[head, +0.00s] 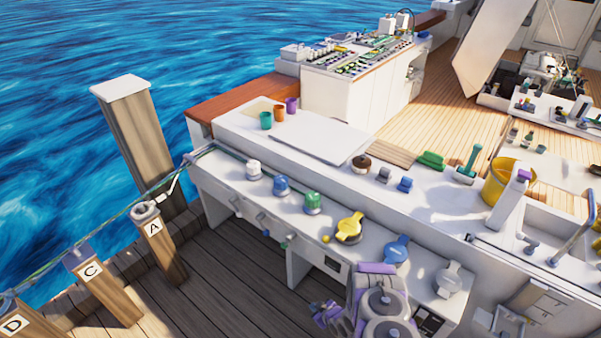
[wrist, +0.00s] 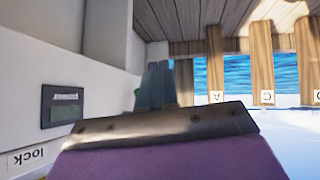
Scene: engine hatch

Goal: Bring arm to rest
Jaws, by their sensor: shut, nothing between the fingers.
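My gripper (head: 328,313) shows in the head view at the lower middle, beside my folded arm and below the front of the white counter. It is small there and partly merged with the arm's purple parts. In the wrist view my gripper (wrist: 158,82) points away from the camera, with its two grey fingers together and nothing between them. It is apart from the white cabinet wall on the left of that view.
The white counter (head: 330,230) carries knobs and valves, including a yellow valve (head: 349,228) and a blue valve (head: 397,250). Posts marked A (head: 160,245), C (head: 103,288) and D stand at left. The wooden deck (head: 225,285) is clear. A "lock" label (wrist: 27,158) is on the cabinet.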

